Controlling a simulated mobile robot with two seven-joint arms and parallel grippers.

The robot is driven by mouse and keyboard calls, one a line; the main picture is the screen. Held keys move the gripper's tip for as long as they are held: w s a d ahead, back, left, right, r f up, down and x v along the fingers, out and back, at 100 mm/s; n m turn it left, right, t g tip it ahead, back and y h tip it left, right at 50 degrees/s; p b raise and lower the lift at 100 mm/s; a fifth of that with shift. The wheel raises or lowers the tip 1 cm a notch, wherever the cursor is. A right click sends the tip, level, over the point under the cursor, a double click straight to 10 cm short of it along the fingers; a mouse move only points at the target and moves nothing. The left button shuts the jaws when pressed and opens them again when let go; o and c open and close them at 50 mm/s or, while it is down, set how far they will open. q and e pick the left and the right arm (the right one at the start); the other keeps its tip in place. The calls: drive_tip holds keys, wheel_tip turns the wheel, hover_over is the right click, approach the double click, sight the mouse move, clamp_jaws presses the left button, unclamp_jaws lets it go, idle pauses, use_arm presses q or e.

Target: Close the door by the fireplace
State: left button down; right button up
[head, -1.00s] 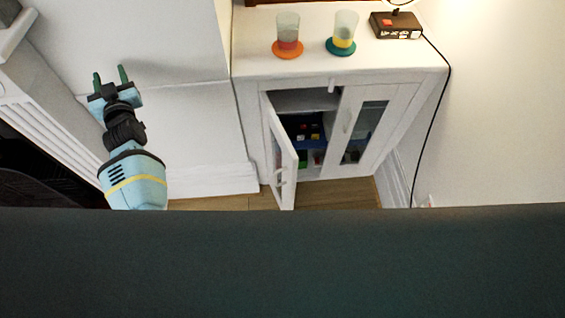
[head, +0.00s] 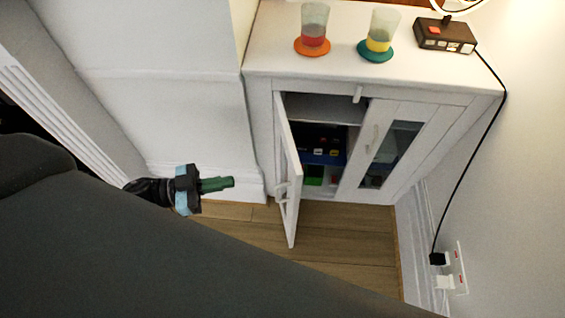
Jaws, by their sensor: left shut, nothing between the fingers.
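The white cabinet (head: 262,95) stands against the wall in the head view. Its left door (head: 289,180) is swung open toward me, with a handle on it. Inside, shelves hold dark and colourful items. The right door (head: 385,150), with a glass pane, is shut. My left gripper (head: 232,183) is low, to the left of the open door, with its green fingers together and pointing right toward it. A gap shows between the fingertips and the door. My right gripper is not in view.
Two glasses, one red (head: 313,30) and one yellow (head: 380,35), stand on coasters on the cabinet top beside a dark clock-like box (head: 445,35). A black cable (head: 490,130) runs to a wall socket (head: 458,270). Wooden floor (head: 345,250) is clear before the cabinet. A dark surface fills the lower left.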

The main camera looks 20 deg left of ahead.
use_arm(q)
drive_tip(key=p, duration=0.1)
approach(293, 169)
drive_tip(key=x, duration=0.5)
drive_tip(key=shift+d+r, duration=0.1)
drive_tip(key=shift+x, duration=0.8)
drive_tip(key=shift+w, duration=0.1)
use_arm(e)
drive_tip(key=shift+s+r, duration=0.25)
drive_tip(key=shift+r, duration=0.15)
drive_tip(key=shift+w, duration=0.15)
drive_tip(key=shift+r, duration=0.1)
